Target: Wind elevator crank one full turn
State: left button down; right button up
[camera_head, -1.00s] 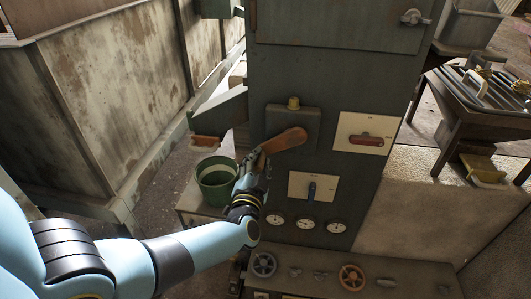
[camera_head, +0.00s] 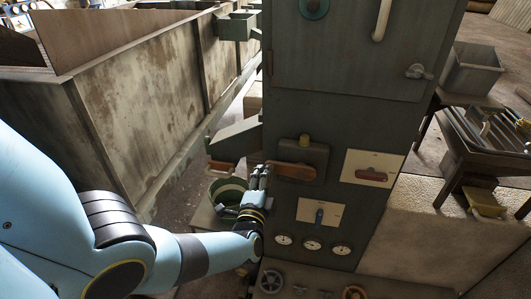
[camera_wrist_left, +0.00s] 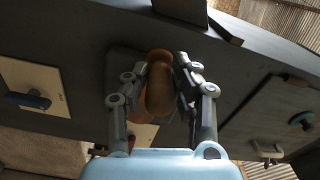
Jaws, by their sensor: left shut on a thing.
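The orange-brown crank (camera_head: 293,171) is on the front of the tall dark green cabinet, below a small brass cap. In the head view it lies nearly level, its right end slightly lower. My left gripper (camera_head: 262,172) is at its left end. In the left wrist view the left gripper (camera_wrist_left: 160,92) has its fingers on both sides of the rounded brown crank handle (camera_wrist_left: 159,85) and is shut on it. The fingers hide part of the handle. My right gripper is not in view.
A red-handled switch (camera_head: 371,175) and a blue-handled switch (camera_head: 319,215) are on pale plates, with several gauges (camera_head: 312,245) below. A green bucket (camera_head: 226,188) and a sloping chute (camera_head: 236,140) stand close left of my gripper. A long rusty trough wall (camera_head: 150,100) runs along the left.

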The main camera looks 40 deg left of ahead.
pick_arm(q)
jog(key=shift+r, duration=0.2)
jog(key=c, duration=1.1)
grip_release()
jog(key=shift+f, duration=0.1)
jog(key=shift+s+d, duration=0.2)
jog(key=shift+s, duration=0.1)
jog(key=v, duration=1.1)
jog(key=shift+s, duration=0.15)
